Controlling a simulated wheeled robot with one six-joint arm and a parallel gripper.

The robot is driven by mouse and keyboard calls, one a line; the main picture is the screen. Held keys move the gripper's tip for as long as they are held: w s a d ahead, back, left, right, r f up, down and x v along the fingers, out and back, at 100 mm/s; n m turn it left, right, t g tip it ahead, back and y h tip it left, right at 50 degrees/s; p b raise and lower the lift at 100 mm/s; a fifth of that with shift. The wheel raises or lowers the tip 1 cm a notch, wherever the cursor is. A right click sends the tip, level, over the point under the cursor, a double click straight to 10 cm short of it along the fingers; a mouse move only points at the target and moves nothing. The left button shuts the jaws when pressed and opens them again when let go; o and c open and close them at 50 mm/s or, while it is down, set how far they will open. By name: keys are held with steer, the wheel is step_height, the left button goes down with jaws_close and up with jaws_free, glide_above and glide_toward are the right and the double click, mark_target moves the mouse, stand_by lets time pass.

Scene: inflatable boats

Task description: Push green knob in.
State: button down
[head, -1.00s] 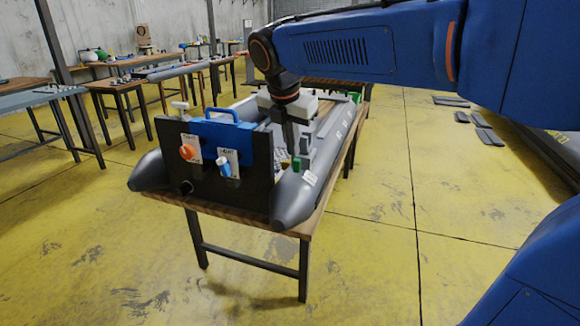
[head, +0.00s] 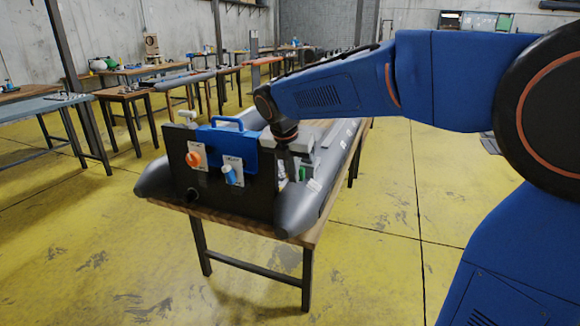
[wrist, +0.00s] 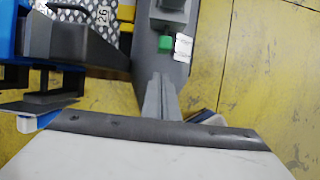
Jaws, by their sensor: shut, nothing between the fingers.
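The green knob (wrist: 165,43) shows in the wrist view on the grey side tube of the inflatable boat, beside a white label (wrist: 183,47). In the head view a small green part (head: 302,173) shows at the tube's inner side, partly covered. My gripper (wrist: 160,77) is shut and empty in the wrist view, its fingertips a short way below the knob in the picture and apart from it. In the head view my gripper (head: 291,170) points down behind the black transom (head: 225,190), over the near end of the boat's right tube (head: 300,205). Its tips are hard to make out there.
The transom carries an orange knob (head: 194,159), a blue knob (head: 230,175) and a blue case (head: 222,142) with a handle. The boat lies on a wooden table (head: 250,225). Yellow floor (head: 385,250) is clear around it. Other tables stand behind on the left.

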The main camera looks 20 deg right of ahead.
mark_target(303, 171)
steer(key=shift+w+d+r, duration=0.1)
steer(key=shift+w+d, duration=0.35)
steer(key=shift+w, duration=0.2)
steer(key=shift+w+d, duration=0.4)
steer(key=shift+w, duration=0.2)
steer(key=shift+w+d, duration=0.8)
steer(key=shift+w, duration=0.2)
steer(key=shift+a, duration=0.1)
